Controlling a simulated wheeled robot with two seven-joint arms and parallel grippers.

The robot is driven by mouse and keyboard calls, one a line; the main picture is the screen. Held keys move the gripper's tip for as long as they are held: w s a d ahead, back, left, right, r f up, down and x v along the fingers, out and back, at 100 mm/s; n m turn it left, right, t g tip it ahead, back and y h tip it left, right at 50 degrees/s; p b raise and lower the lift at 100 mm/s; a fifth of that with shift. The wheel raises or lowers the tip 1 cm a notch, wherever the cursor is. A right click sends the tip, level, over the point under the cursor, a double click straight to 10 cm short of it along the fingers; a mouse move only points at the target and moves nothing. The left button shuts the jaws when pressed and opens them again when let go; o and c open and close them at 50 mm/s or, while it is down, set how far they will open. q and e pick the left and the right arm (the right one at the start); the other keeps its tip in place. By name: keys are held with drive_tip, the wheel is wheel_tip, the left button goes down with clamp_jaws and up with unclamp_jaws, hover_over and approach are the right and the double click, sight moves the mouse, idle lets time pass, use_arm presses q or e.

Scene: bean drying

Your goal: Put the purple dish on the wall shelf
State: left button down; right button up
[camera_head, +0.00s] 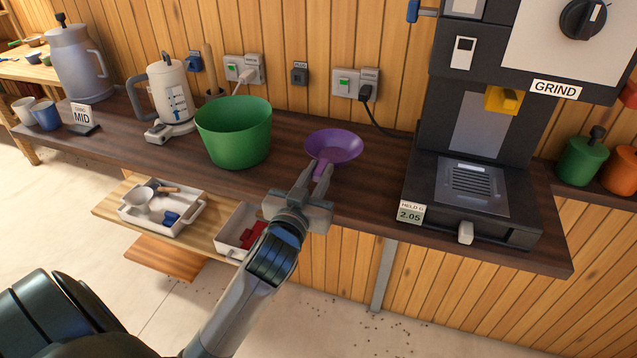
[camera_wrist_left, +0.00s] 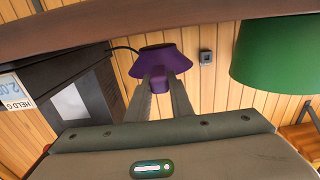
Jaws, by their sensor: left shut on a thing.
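The purple dish (camera_head: 336,146) is a shallow bowl with a short handle, at the middle of the counter's depth in the head view. My left gripper (camera_head: 322,172) is shut on the dish's handle, reaching in from the front edge. In the left wrist view the dish (camera_wrist_left: 160,62) sits between the fingertips of the left gripper (camera_wrist_left: 160,82). I cannot tell whether the dish touches the counter. My right gripper is not in view. No wall shelf can be made out.
A green bowl (camera_head: 234,133) stands just left of the dish on the dark counter (camera_head: 365,205). A black grinder (camera_head: 475,190) stands to the right. A kettle (camera_head: 168,95) is further left. Sockets (camera_head: 355,84) and a cable are on the wall behind.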

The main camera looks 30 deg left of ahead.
use_arm(q)
wheel_tip(320, 180, down, 3)
drive_tip(key=shift+s+r, duration=0.1)
drive_tip(key=shift+f, duration=0.25)
drive_tip(key=c, duration=1.6)
unclamp_jaws()
drive_tip(key=shift+o, duration=0.2)
